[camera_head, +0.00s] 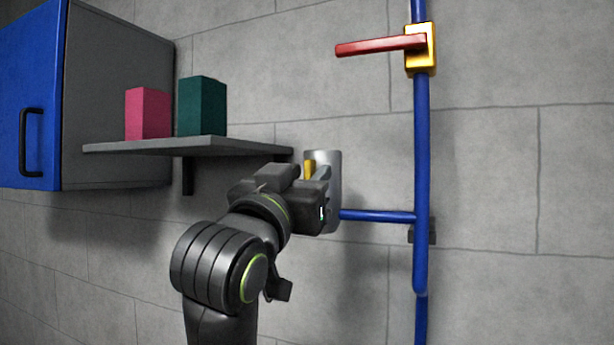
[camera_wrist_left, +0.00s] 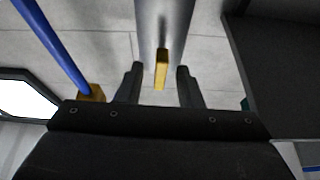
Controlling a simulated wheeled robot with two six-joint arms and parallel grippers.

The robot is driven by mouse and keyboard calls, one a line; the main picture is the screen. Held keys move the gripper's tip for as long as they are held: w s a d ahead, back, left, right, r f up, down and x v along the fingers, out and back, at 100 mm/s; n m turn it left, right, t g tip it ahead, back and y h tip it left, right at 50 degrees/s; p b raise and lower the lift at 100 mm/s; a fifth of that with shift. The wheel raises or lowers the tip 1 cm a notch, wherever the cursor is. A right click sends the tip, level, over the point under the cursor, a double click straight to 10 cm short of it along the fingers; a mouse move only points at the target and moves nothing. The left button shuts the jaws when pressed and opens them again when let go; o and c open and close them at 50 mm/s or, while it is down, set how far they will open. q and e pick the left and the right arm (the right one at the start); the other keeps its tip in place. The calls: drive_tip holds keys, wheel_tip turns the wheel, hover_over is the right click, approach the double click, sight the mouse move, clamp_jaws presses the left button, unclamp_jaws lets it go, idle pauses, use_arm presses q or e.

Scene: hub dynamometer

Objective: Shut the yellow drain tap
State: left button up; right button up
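The yellow drain tap shows as a short yellow lever (camera_head: 309,169) on a silver body (camera_head: 335,170) against the wall, at the end of a short horizontal blue pipe (camera_head: 378,215). My left gripper (camera_head: 307,176) is right at this lever and hides part of it and the silver body. In the left wrist view, the yellow lever (camera_wrist_left: 161,72) stands between the two spread fingers of my left gripper (camera_wrist_left: 158,84), with a gap on each side. The silver body (camera_wrist_left: 163,22) lies beyond it. My right gripper is not in view.
A vertical blue pipe (camera_head: 421,170) runs at the right, with a yellow valve (camera_head: 423,58) and red lever (camera_head: 380,45) above. A grey shelf (camera_head: 215,147) carries a pink block (camera_head: 147,113) and a green block (camera_head: 202,106). A blue-doored cabinet (camera_head: 30,70) hangs at left.

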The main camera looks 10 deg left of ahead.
use_arm(q)
drive_tip(key=shift+s, duration=0.1)
drive_tip(key=c, duration=0.3)
clamp_jaws()
drive_tip(key=shift+m, duration=0.5)
drive_tip(key=m+h, duration=0.1)
drive_tip(key=m, duration=0.1)
drive_tip(key=m+g+h+b, duration=0.1)
drive_tip(key=m, duration=0.1)
drive_tip(key=shift+a+f+h, duration=0.1)
drive_tip(key=shift+h, duration=0.2)
drive_tip(key=m+g+h+b, duration=0.1)
drive_tip(key=m, duration=0.2)
drive_tip(key=m+g+h, duration=0.1)
drive_tip(key=m, duration=0.2)
drive_tip(key=shift+b, duration=0.4)
drive_tip(key=m+g, duration=0.1)
drive_tip(key=m, duration=0.1)
drive_tip(key=m+h, duration=0.1)
drive_tip(key=m, duration=0.1)
drive_tip(key=shift+r+m+g, duration=0.2)
drive_tip(key=shift+m+g, duration=0.2)
drive_tip(key=m+g, duration=0.2)
drive_tip(key=m, duration=0.3)
drive_tip(key=shift+m, duration=0.3)
drive_tip(key=shift+p, duration=0.3)
